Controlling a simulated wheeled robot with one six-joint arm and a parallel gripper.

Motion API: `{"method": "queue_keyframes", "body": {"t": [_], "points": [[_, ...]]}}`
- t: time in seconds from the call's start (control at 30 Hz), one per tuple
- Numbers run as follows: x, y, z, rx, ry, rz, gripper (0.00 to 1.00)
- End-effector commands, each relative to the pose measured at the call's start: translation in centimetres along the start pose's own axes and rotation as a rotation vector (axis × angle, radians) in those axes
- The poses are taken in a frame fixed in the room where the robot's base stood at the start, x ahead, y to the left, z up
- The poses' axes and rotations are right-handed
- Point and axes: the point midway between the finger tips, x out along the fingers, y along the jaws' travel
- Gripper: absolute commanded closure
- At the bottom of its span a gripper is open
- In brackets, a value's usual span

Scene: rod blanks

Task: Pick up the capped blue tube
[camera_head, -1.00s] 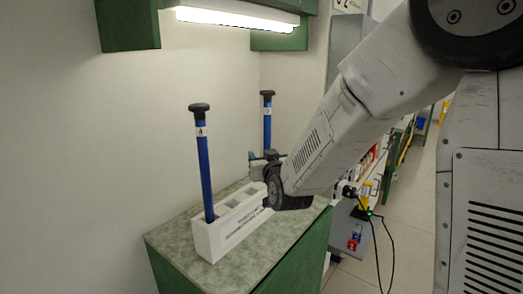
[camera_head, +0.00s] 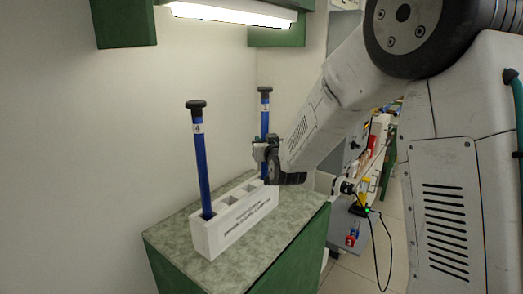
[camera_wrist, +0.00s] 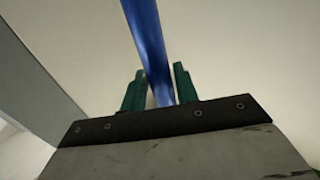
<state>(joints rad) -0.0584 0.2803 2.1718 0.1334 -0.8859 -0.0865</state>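Two blue tubes with black caps stand in a white rack. The front tube (camera_head: 203,165), labelled 4, is in the rack's near end and leans slightly. My gripper (camera_head: 265,152) is at the rear tube's height below the label. In the wrist view, a blue tube (camera_wrist: 147,40) passes between the two green fingers of my gripper (camera_wrist: 160,88). The fingers look open, with narrow gaps beside the tube.
The white rack (camera_head: 235,226) has empty square slots between the tubes and stands on a green-sided cabinet with a speckled top (camera_head: 180,238). A lit lamp (camera_head: 230,14) hangs above. A wall is close behind and left.

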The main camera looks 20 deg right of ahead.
Motion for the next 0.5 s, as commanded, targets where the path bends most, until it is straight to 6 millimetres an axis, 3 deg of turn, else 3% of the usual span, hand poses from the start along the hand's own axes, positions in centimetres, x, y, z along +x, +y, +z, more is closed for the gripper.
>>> {"method": "queue_keyframes", "body": {"t": [0.03,0.1,0.5], "points": [[-0.01,-0.05,0.00,0.000,0.000,-0.001,0.85],[-0.02,-0.09,0.00,0.000,0.000,-0.001,1.00],[-0.20,-0.12,-0.41,0.000,0.001,-0.001,1.00]]}}
